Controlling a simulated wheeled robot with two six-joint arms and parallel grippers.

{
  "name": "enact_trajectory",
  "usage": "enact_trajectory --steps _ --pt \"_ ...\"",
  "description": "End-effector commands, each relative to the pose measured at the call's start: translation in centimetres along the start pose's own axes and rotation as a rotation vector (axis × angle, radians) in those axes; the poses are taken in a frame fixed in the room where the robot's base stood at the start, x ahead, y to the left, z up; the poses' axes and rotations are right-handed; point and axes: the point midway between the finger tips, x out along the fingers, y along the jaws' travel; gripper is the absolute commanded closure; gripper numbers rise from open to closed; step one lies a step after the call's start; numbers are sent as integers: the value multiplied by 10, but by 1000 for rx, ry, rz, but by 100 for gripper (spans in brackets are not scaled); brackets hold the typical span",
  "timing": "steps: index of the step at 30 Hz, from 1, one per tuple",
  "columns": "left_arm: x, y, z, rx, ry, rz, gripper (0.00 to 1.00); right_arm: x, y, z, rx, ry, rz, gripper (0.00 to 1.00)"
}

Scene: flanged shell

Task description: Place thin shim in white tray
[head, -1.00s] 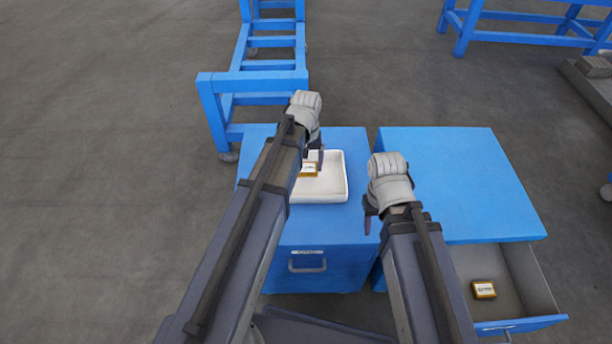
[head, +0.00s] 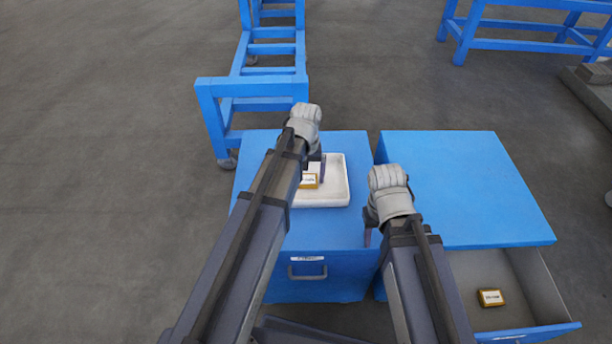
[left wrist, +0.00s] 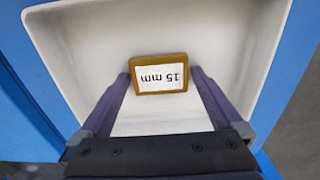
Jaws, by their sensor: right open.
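A small gold-brown box (head: 309,181) with a white label is at the white tray (head: 335,200). I cannot tell whether the box touches the tray floor. A second gold-brown box (head: 491,298) lies in the open drawer (head: 482,270); its label is too small to read. My right gripper (head: 370,232) is open and empty beside the left cabinet's right edge.
The tray stands on the left blue cabinet (head: 340,232), whose drawer is shut. The right blue cabinet (head: 465,185) has a bare top and its drawer pulled out. A narrow gap separates the cabinets. A blue frame (head: 255,88) stands behind.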

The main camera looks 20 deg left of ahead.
Motion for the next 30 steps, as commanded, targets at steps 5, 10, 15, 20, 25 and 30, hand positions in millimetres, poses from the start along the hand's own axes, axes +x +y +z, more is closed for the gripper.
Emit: enact_trajectory --steps 5,10,15,20,25,30 --pt "0 0 0 0 0 0 0 0 0 0 0 0 0 50" --pt "-4 0 0 0 0 0 0 -4 0 0 0 0 0 50" --pt "-17 0 0 0 0 0 0 -17 2 1 0 0 0 50" --pt "-37 0 0 0 0 0 0 -37 4 2 0 0 0 50" --pt "-63 0 0 0 0 0 0 -63 6 4 0 0 0 50" --pt "-89 0 0 0 0 0 0 -88 8 5 0 0 0 50"
